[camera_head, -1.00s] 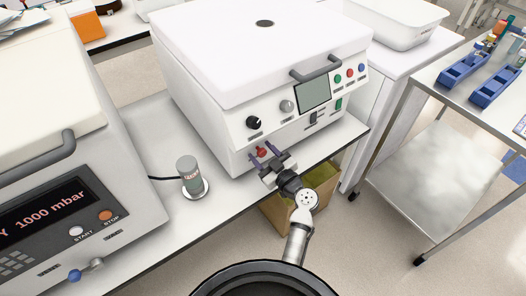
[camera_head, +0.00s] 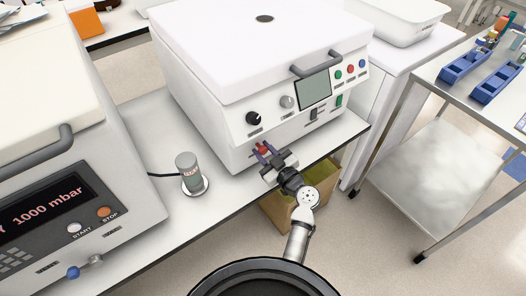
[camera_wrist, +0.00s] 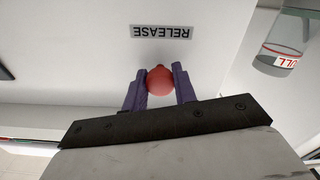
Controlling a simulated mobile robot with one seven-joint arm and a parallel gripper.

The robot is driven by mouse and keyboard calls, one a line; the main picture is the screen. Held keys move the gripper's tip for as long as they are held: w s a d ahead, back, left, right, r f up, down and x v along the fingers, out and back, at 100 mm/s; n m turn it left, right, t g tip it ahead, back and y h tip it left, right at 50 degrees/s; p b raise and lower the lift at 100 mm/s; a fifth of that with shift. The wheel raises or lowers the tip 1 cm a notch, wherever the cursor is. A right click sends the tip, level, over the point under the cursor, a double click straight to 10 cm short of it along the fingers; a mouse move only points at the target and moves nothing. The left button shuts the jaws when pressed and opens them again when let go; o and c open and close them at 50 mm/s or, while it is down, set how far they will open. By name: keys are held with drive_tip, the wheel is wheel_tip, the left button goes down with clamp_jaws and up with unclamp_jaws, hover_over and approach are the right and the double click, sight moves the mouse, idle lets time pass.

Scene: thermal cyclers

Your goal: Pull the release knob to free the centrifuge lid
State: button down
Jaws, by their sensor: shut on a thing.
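The white centrifuge (camera_head: 215,110) stands on the bench with its flat lid (camera_head: 255,45) down. A grey handle (camera_head: 315,66) sits at the lid's front edge. The red release knob (camera_head: 262,149) is low on the left of the front face. In the wrist view the red knob (camera_wrist: 160,80) is between the purple fingers, beside the RELEASE label (camera_wrist: 160,32). My gripper (camera_head: 265,153) is shut on the knob, and the fingers touch its two sides in the wrist view (camera_wrist: 160,86). The knob's stem is hidden.
A vacuum device (camera_head: 75,200) reading 1000 mbar stands at left. A grey cylinder (camera_head: 188,165) with a cable stands between it and the centrifuge. A cardboard box (camera_head: 285,212) is below the bench edge. A steel cart (camera_head: 425,150) stands at right.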

drive_tip(key=shift+s+d+f+b, duration=0.2)
drive_tip(key=shift+s+d+b, duration=0.25)
drive_tip(key=shift+b, duration=0.3)
drive_tip(key=shift+s+r, duration=0.15)
drive_tip(key=shift+r, duration=0.05)
drive_tip(key=c, duration=1.1)
unclamp_jaws()
drive_tip(key=b+v, duration=0.3)
drive_tip(key=v, duration=1)
drive_tip(key=shift+s+d+b, duration=0.2)
drive_tip(key=shift+s+b, duration=0.15)
drive_tip(key=shift+b, duration=0.05)
